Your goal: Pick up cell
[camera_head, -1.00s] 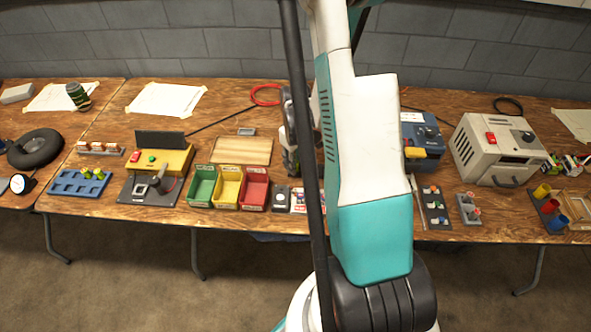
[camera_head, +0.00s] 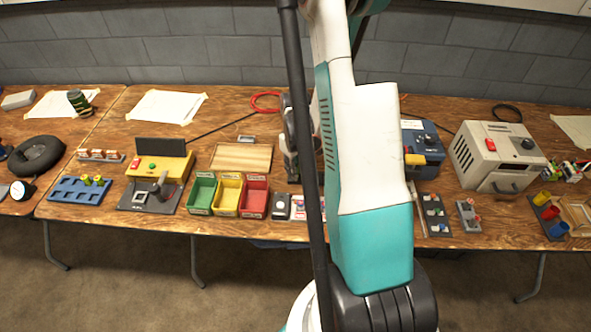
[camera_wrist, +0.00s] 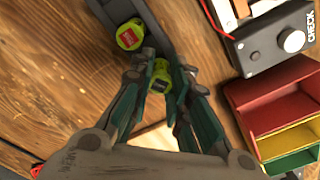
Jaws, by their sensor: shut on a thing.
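In the wrist view, my gripper (camera_wrist: 163,82) has its green-padded fingers closed around a yellow-green cell (camera_wrist: 161,70). The fingers cover part of the cell's sides. A second yellow-green cell (camera_wrist: 130,35) with a red label sits just beyond it, on a dark grey holder (camera_wrist: 100,14). I cannot tell whether the held cell still touches the holder. In the head view, my arm hides the fingertips and the held cell.
Red (camera_wrist: 285,100), yellow (camera_wrist: 296,140) and green bins lie right of my gripper, below a dark CHECK box (camera_wrist: 268,45). In the head view, a blue rack (camera_head: 66,190) with cells stands left, and a white machine (camera_head: 497,158) and blue unit (camera_head: 424,150) stand right.

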